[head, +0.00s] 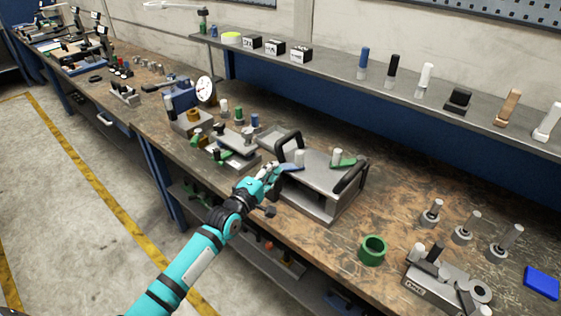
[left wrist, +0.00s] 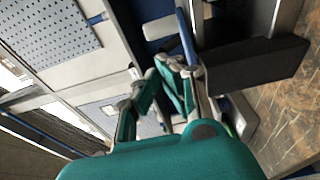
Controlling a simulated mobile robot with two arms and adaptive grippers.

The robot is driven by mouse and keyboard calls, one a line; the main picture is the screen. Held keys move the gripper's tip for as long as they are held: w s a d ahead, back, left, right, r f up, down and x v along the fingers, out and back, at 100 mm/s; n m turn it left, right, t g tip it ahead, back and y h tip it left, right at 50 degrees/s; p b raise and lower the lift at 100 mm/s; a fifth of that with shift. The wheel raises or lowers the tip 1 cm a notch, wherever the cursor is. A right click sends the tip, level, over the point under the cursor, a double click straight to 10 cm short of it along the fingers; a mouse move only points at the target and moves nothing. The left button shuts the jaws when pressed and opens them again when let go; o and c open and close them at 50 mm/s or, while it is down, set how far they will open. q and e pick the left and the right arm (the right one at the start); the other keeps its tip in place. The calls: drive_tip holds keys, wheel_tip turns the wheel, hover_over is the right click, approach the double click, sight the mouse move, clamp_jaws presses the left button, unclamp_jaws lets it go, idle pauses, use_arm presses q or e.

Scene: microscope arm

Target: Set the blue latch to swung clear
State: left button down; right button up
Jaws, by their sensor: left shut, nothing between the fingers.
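The blue latch (head: 291,168) is a flat blue bar on top of a grey fixture (head: 318,183), beside a short white post (head: 299,157). My left gripper (head: 273,171) is at the fixture's left edge, close to the latch's left end; I cannot tell whether they touch. In the left wrist view a blue bar (left wrist: 186,36), likely the latch, rises just beyond my left fingertips (left wrist: 160,68). The fingers are shut and empty. My right gripper is in neither view.
A green ring (head: 373,250) and a grey block assembly (head: 440,279) lie to the right. A shelf (head: 330,75) runs behind.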

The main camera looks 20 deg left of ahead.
sight(287, 163)
use_arm(q)
drive_tip(key=w+b, duration=0.2)
drive_tip(key=w+d+b, duration=0.1)
drive_tip(key=w, duration=0.2)
drive_tip(key=w+b, duration=0.2)
drive_tip(key=w, duration=0.1)
drive_tip(key=shift+w+d+f+b, duration=0.15)
drive_tip(key=shift+d+f+b, duration=0.1)
drive_tip(key=shift+b, duration=0.1)
drive_tip(key=shift+w+d+r, duration=0.1)
drive_tip(key=shift+w+r, duration=0.1)
drive_tip(key=shift+w, duration=0.2)
drive_tip(key=shift+s+d, duration=0.1)
